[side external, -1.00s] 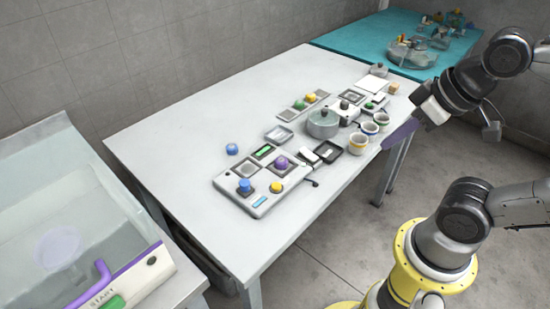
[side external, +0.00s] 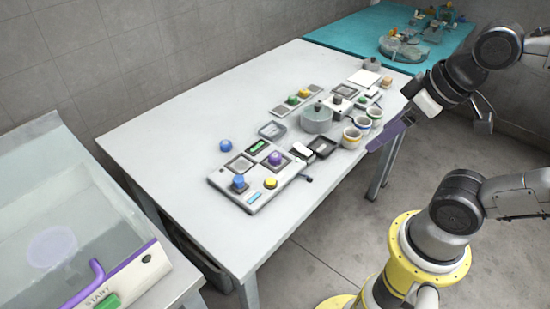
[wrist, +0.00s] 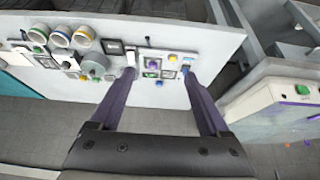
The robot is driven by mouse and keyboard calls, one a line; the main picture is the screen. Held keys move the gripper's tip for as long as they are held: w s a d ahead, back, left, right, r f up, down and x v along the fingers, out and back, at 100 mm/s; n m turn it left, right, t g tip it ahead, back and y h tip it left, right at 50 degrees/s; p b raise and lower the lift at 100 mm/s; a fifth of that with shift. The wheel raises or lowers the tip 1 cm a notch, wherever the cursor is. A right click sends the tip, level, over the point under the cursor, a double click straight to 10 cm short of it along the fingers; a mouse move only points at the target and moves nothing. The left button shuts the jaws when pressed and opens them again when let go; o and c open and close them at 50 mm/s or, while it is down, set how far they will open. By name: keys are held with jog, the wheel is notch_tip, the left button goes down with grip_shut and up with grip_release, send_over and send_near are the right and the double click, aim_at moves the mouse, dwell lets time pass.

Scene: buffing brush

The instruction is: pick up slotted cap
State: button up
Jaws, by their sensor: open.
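I cannot tell for sure which piece is the slotted cap; slots are too small to see. A loose blue cap (side external: 226,146) lies on the white table beside the grey panel (side external: 258,198); it also shows in the wrist view (wrist: 159,84). On the panel stand a blue knob (side external: 238,182), a purple knob (side external: 274,158) and a yellow button (side external: 270,183). My gripper (wrist: 160,75) has two long purple fingers, spread apart with nothing held between them. In the side view my gripper (side external: 384,138) hangs by the table's right edge, apart from the panel.
Several cups (side external: 351,138) stand near the right edge, beside a lidded grey pot (side external: 316,118). A shallow grey tray (side external: 271,130) lies behind the panel. The table's left part (side external: 165,130) is bare. A clear-walled machine (side external: 75,220) stands at lower left.

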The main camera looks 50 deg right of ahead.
notch_tip(320, 180, up, 4)
jog(key=w+n, duration=0.3)
jog(key=n, duration=0.5)
jog(key=n+g, duration=0.5)
jog(key=n, duration=1)
send_over(274, 156)
notch_tip(274, 156, down, 10)
jog(key=shift+m+g, duration=0.3)
notch_tip(274, 156, down, 11)
jog(key=shift+w+r, duration=0.1)
jog(key=shift+w, duration=0.05)
jog(key=shift+s+f, duration=0.15)
jog(key=shift+f, duration=1.5)
jog(key=shift+s+f, duration=0.1)
jog(key=shift+f, duration=1.5)
grip_shut()
